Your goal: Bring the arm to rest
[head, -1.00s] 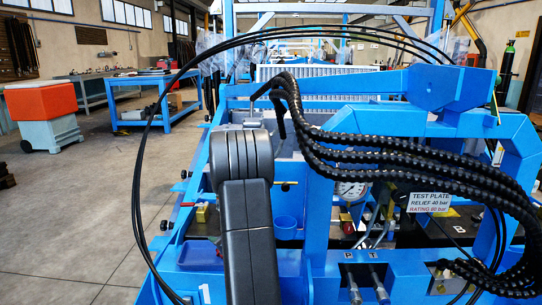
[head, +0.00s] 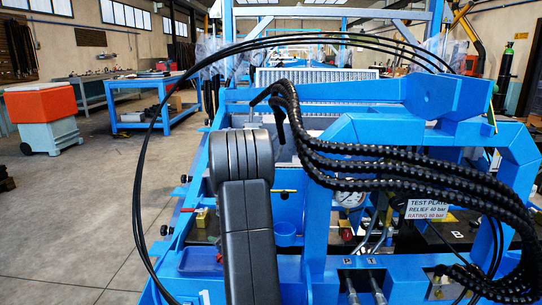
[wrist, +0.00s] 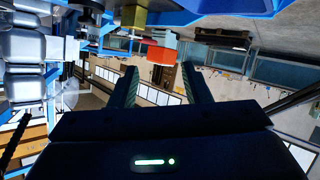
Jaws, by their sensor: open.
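My gripper (wrist: 160,76) shows in the wrist view with its two dark fingers apart and nothing between them. Its dark body with a lit green strip fills the bottom of that view. The wrist view is turned on its side or upside down. In the head view my dark grey arm link stands upright at the lower centre, in front of the blue test rig (head: 350,92). My gripper does not show in the head view, and I cannot tell its exact distance from the rig.
Black hoses (head: 400,165) loop over the rig at the right. A test plate sign (head: 427,209) hangs below them. An orange-topped bin (head: 40,102) stands at the left, before a blue workbench (head: 145,118). The concrete floor (head: 80,220) at the left is clear.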

